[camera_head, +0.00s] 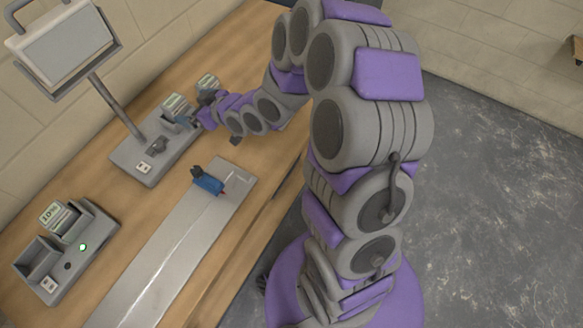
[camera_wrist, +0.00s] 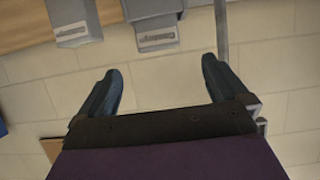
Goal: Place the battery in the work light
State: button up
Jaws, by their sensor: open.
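The work light's tilted panel (camera_head: 65,45) stands on a pole (camera_head: 117,107) over a grey base (camera_head: 137,163) at the back of the bench; the pole also shows in the wrist view (camera_wrist: 221,30). A grey battery with a pale label (camera_head: 175,104) stands at the base's far end; whether it is seated cannot be told. A second similar battery (camera_head: 208,82) is just behind my gripper. A third battery (camera_head: 54,215) sits in the charger at the lower left. My gripper (camera_head: 194,109) is open beside the first two. In the wrist view its fingers (camera_wrist: 162,75) are apart with nothing between.
The charger (camera_head: 68,266) has a lit green lamp (camera_head: 83,247) and an empty-looking bay. A blue tool (camera_head: 208,181) lies on a metal strip (camera_head: 165,258) along the wooden bench (camera_head: 150,212). A block wall (camera_head: 152,25) stands close behind. The strip's near part is clear.

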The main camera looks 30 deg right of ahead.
jog(key=s+d+r+m+g+h, duration=0.2)
jog(key=s+d+g+h, duration=0.15)
jog(key=s+d, duration=0.35)
jog(key=s+d+r+m+g+h, duration=0.1)
jog(key=s+d+r+g+h, duration=0.25)
jog(key=s, duration=0.65)
jog(key=s+d+r+m+g, duration=0.1)
jog(key=s+r+m+g, duration=0.1)
jog(key=s, duration=1)
jog(key=s+d+r+m+g, duration=0.1)
jog(key=s+g, duration=0.2)
jog(key=s, duration=0.8)
jog(key=shift+s+r+m+g, duration=0.35)
jog(key=shift+r+m+g, duration=0.05)
